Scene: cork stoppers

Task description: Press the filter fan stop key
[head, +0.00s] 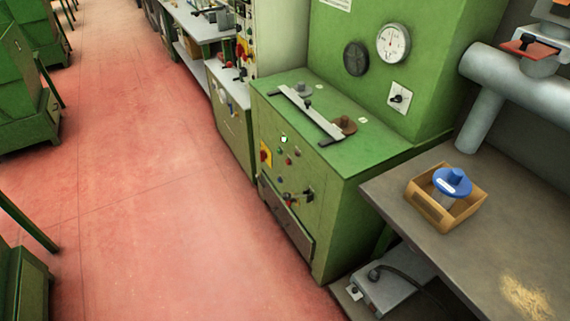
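A green machine cabinet (345,185) stands right of centre. Its front panel carries a red rotary switch on a yellow plate (265,154), a lit green lamp (284,139) and several small round buttons, one of them red (289,161). The labels are too small to read, so I cannot tell which one is the filter fan stop key. A small switch on a white plate (399,98) sits on the taller green wall behind, near a round dial gauge (393,42). Neither of my grippers is in view.
A grey workbench (405,185) at the right bears a wooden box (430,208) with a blue-lidded container (452,182) and cork crumbs (524,297). A grey unit (392,285) with a cable sits under it. The red floor (150,200) is clear; green cabinets (22,100) line the left.

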